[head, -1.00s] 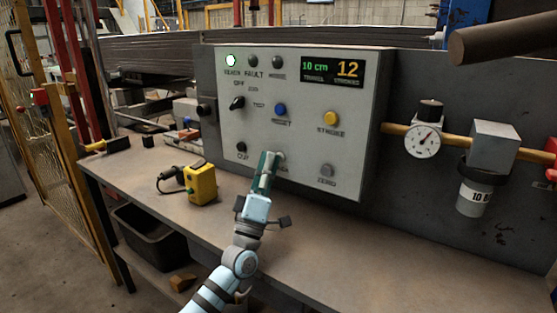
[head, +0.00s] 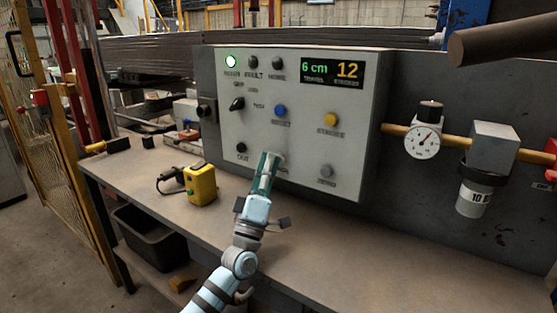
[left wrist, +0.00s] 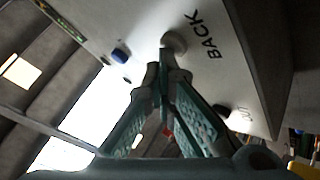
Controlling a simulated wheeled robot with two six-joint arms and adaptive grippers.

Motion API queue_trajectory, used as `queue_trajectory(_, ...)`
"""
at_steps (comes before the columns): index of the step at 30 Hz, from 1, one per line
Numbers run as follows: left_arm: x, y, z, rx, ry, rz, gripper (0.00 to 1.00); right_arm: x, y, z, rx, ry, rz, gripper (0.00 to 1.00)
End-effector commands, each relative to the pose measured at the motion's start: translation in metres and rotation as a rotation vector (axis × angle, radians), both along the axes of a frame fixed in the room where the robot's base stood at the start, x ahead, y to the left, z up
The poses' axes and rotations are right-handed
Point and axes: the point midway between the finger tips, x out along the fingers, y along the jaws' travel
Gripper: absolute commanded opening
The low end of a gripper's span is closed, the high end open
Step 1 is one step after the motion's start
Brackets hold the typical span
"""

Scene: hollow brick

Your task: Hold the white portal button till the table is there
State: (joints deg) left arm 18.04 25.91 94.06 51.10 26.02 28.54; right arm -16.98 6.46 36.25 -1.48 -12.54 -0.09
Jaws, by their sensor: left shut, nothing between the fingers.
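The control panel (head: 300,140) stands at the back of the bench. Its white button (left wrist: 174,41) sits beside the word BACK in the left wrist view. In the head view my left gripper (head: 270,157) covers most of that button and its label. My left gripper is shut and empty, its fingertips (left wrist: 167,72) at the button and seemingly touching it. The panel display (head: 332,70) reads 6 cm travel and 12 strokes. The green-white lamp (head: 231,62) at the panel's upper left is lit. My right gripper is not in view.
A blue reset button (head: 280,111), a yellow stroke button (head: 331,119) and a grey zero button (head: 327,171) are nearby on the panel. A yellow box (head: 201,184) with a cable stands on the bench to the left. A gauge (head: 422,139) is at right.

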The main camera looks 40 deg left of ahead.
Motion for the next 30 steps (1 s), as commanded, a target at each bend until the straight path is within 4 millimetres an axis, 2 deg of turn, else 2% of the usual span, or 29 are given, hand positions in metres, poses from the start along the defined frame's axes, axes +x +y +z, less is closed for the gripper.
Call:
queue_trajectory(18,0.0001,0.0001,-0.0001,0.000,0.001,0.000,0.00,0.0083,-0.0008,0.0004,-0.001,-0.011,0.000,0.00)
queue_trajectory(30,0.0002,0.0000,-0.0002,0.000,0.001,0.000,0.00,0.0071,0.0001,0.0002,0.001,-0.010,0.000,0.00)
